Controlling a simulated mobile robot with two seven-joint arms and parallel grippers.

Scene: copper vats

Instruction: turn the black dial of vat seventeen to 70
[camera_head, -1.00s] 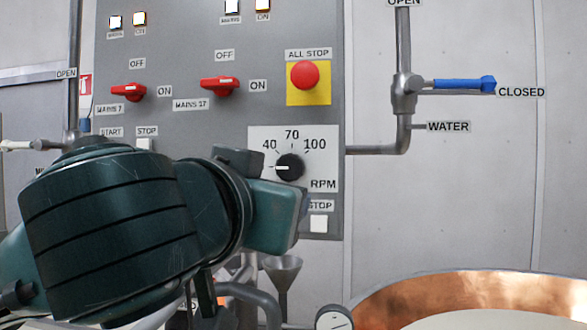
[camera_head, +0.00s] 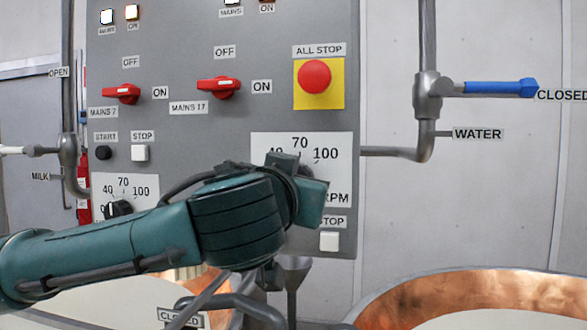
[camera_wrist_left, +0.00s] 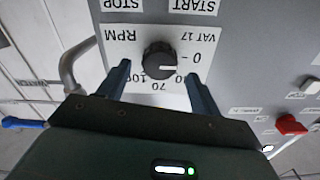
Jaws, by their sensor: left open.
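The black dial of vat seventeen (camera_wrist_left: 159,60) shows upside down in the left wrist view, under a VAT 17 label. Its white mark points along the 0 side of the scale, away from 70. My left gripper (camera_wrist_left: 156,73) is open, with one finger on each side of the dial. I cannot tell whether the fingers touch it. In the head view the dial's scale plate (camera_head: 262,146) shows 70 and 100, while my left gripper and wrist (camera_head: 308,200) cover most of the dial. My right gripper is not in view.
A red all-stop button (camera_head: 314,76) sits above the dial, a white stop button (camera_head: 329,241) below it. A second dial (camera_head: 119,208) is at left. The red mains 17 switch (camera_head: 219,88) is above my arm. A blue-handled water valve (camera_head: 487,87) and copper vat (camera_head: 470,291) are at right.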

